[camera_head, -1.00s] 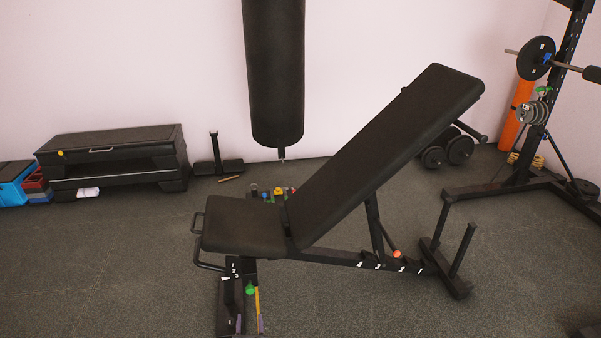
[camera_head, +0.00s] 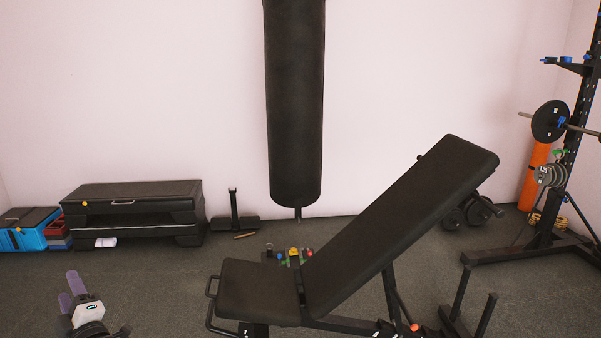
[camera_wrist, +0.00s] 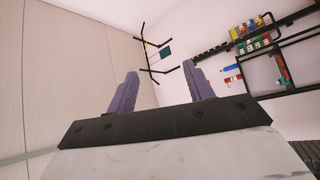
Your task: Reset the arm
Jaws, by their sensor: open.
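My gripper (camera_head: 71,290) shows at the lower left of the head view, with purple fingers pointing up and a white and black wrist body below. In the wrist view my gripper (camera_wrist: 160,92) has its two purple fingers wide apart with nothing between them. It is open and empty. It is in the air, left of the weight bench (camera_head: 258,292) and apart from it. The rest of my arm is below the picture edge.
A black punching bag (camera_head: 295,105) hangs in the middle. A black step platform (camera_head: 130,212) and a blue box (camera_head: 28,232) stand along the wall. A rack (camera_head: 570,150) with a barbell is at right.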

